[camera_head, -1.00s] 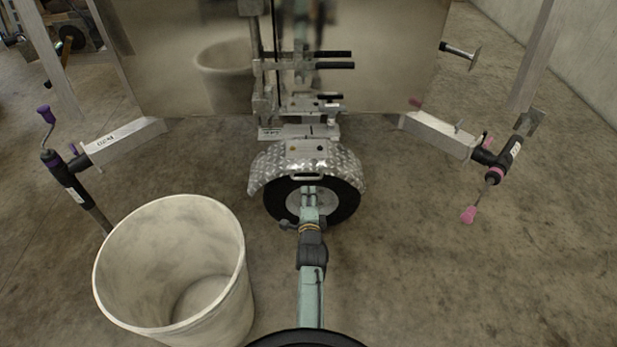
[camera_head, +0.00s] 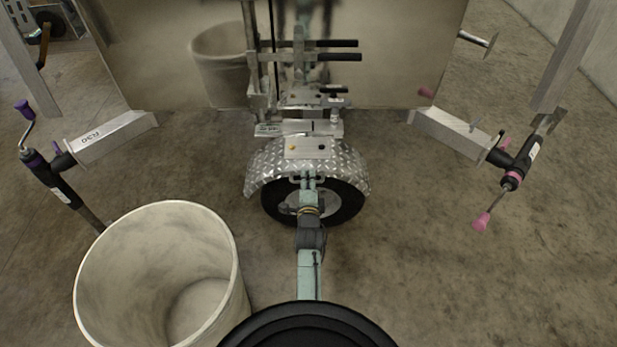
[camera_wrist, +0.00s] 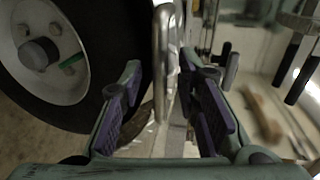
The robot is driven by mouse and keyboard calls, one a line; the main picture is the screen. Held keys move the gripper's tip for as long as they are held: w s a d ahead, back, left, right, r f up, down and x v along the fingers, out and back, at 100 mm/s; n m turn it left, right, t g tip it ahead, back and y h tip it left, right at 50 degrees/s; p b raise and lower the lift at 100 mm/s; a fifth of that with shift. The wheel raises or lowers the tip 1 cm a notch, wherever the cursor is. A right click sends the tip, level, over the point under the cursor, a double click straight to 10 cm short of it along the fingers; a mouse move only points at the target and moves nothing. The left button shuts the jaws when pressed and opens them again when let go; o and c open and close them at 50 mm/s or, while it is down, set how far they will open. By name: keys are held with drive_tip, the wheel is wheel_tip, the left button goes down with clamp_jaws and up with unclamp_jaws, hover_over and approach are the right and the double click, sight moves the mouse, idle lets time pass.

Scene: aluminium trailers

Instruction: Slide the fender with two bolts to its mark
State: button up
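The fender (camera_head: 265,165) is a curved diamond-plate guard over a black wheel (camera_head: 343,203) in the head view. Its top plate (camera_head: 308,148) has two bolt heads, one brassy and one dark. A metal bar handle (camera_wrist: 162,60) on its front runs between my fingers in the wrist view. My gripper (camera_wrist: 160,75) is open around this handle, with a finger on each side and gaps visible. In the head view my gripper (camera_head: 308,180) is small at the fender's front edge. A flat bracket (camera_head: 325,128) with labels lies behind the fender; I cannot tell the mark clearly.
A large pale bin (camera_head: 160,270) stands at the left, near my arm. Metal outriggers with jacks flank the wheel at left (camera_head: 110,138) and right (camera_head: 460,135). A shiny trailer panel (camera_head: 160,60) stands behind. Concrete floor at the right is free.

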drive_tip(key=shift+c, duration=0.2)
clamp_jaws()
idle(0.7)
